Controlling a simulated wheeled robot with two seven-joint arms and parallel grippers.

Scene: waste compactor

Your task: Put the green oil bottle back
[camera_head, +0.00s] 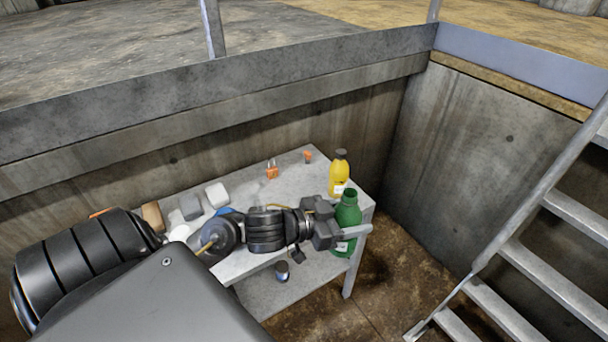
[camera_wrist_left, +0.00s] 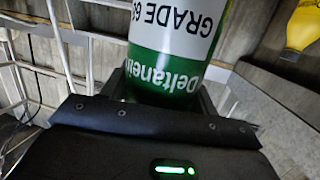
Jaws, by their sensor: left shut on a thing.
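The green oil bottle (camera_head: 348,211) is at the right end of the grey table (camera_head: 300,164) in the head view. My left gripper (camera_head: 345,232) is shut on it, with one finger showing across its front. The bottle looks upright, and I cannot tell whether its base rests on anything. In the left wrist view the green bottle (camera_wrist_left: 165,75) fills the middle, with a white label, and appears upside down. My right gripper is not in view.
A yellow bottle (camera_head: 339,175) stands just behind the green one. Orange items (camera_head: 272,171) and several grey and white items (camera_head: 216,194) are on the table. A dark can (camera_head: 282,270) sits on the lower shelf. Metal stairs (camera_head: 540,250) stand at the right, and concrete walls enclose the back.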

